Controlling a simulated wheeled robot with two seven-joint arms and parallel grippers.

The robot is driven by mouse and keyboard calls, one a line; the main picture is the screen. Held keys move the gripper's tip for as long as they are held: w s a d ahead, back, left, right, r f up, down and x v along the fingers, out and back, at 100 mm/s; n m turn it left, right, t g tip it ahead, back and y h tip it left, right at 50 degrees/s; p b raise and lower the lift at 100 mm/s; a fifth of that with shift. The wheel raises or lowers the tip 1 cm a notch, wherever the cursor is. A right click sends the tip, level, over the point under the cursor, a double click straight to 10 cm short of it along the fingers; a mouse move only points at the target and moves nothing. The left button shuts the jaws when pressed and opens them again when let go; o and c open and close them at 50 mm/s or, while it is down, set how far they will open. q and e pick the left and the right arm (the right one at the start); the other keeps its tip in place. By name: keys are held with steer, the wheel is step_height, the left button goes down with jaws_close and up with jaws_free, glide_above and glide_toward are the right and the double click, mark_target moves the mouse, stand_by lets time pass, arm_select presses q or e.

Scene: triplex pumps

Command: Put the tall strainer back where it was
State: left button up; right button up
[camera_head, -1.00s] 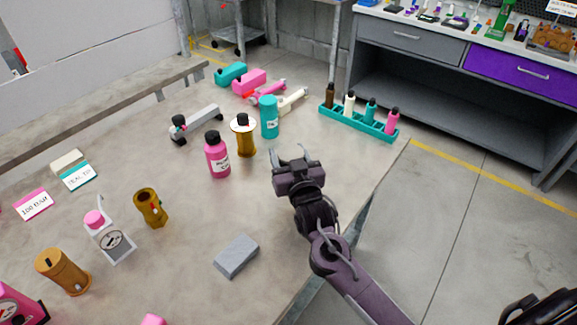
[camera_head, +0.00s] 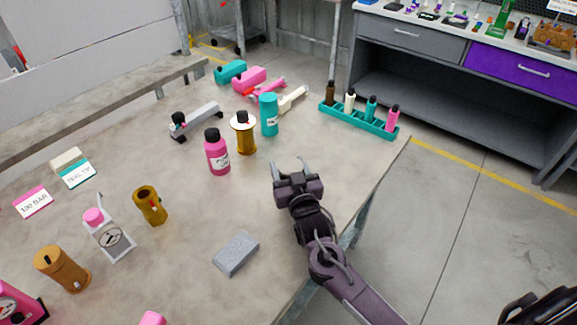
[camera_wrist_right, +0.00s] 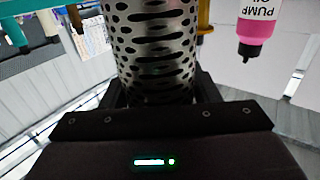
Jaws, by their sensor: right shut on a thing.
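The tall strainer (camera_wrist_right: 158,45), a metal cylinder pierced with round holes and slots, fills the middle of the right wrist view. My right gripper (camera_head: 289,167) is shut on it, with a dark jaw on each side. In the head view this gripper is over the right part of the table, in front of the teal cylinder. I cannot make out the strainer clearly there, nor tell its height above the table. My left gripper is not in view.
A pink bottle (camera_head: 217,152), brass spool (camera_head: 243,134) and teal cylinder (camera_head: 269,116) stand left of and behind the gripper. A teal rack (camera_head: 358,122) of small bottles lies at the table's far right edge. A grey block (camera_head: 236,254) lies nearer. Table between is bare.

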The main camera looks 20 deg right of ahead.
steer(key=o, duration=1)
steer(key=shift+r, duration=0.2)
steer(key=shift+r+p, duration=0.45)
steer(key=shift+r, duration=0.05)
steer(key=s, duration=0.4)
steer(key=s+b, duration=0.1)
steer(key=s, duration=0.7)
steer(key=shift+a+b, duration=0.25)
steer(key=shift+b, duration=0.1)
steer(key=shift+f, duration=0.1)
